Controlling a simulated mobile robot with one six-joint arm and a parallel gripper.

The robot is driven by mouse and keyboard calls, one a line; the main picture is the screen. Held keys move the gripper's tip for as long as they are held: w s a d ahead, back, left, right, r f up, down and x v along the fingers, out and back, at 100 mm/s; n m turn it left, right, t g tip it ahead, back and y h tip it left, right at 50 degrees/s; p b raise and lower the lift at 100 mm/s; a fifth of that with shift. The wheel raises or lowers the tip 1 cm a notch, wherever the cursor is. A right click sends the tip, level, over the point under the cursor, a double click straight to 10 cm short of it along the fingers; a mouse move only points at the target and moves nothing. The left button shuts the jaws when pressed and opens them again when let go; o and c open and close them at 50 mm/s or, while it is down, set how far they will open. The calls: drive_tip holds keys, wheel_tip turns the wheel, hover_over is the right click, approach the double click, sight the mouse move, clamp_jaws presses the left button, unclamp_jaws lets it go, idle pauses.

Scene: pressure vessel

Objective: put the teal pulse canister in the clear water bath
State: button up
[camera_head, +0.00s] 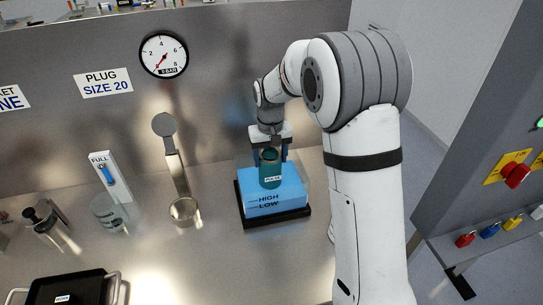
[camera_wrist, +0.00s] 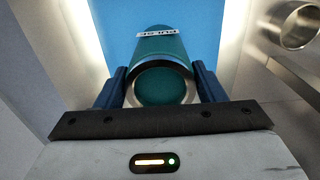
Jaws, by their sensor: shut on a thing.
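The teal pulse canister (camera_head: 270,170) is upright in my gripper (camera_head: 269,150), with its "PULSE" label facing the head camera. In the wrist view the canister (camera_wrist: 161,75) sits between the two blue fingers of my gripper (camera_wrist: 161,88), which are shut on it. The clear water bath (camera_head: 303,180) is a see-through tank of blue water on a black base, with HIGH and LOW marks on its front. The canister is over the bath, and its lower end shows against the blue. I cannot tell whether its bottom touches the water or the floor of the bath.
A metal cup (camera_head: 184,210) with a tall strip stands left of the bath. Further left are a clear beaker (camera_head: 109,213), a FULL gauge (camera_head: 108,178) and a black tray (camera_head: 68,290). A gauge dial (camera_head: 164,55) hangs on the back panel. A control cabinet (camera_head: 480,130) stands right.

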drive_tip(key=shift+f, duration=0.15)
drive_tip(key=o, duration=1.9)
drive_tip(key=shift+c, duration=0.2)
wheel_tip(320, 180, up, 12)
drive_tip(key=b, duration=0.1)
drive_tip(key=s+d+r+m+t, duration=0.1)
drive_tip(key=s+d+r, duration=0.1)
drive_tip(key=s+d, duration=0.35)
drive_tip(key=s+d+r+t, duration=0.1)
drive_tip(key=s+d, duration=0.1)
drive_tip(key=s, duration=0.6)
drive_tip(key=s+d+f, duration=0.2)
drive_tip(key=s, duration=0.5)
drive_tip(key=s+d+f+m+t, duration=0.1)
drive_tip(key=s+d+f, duration=0.1)
drive_tip(key=s, duration=0.5)
drive_tip(key=shift+s+d+f, duration=0.3)
drive_tip(key=shift+d+f, duration=0.05)
drive_tip(key=shift+f, duration=0.2)
drive_tip(key=shift+s, duration=0.1)
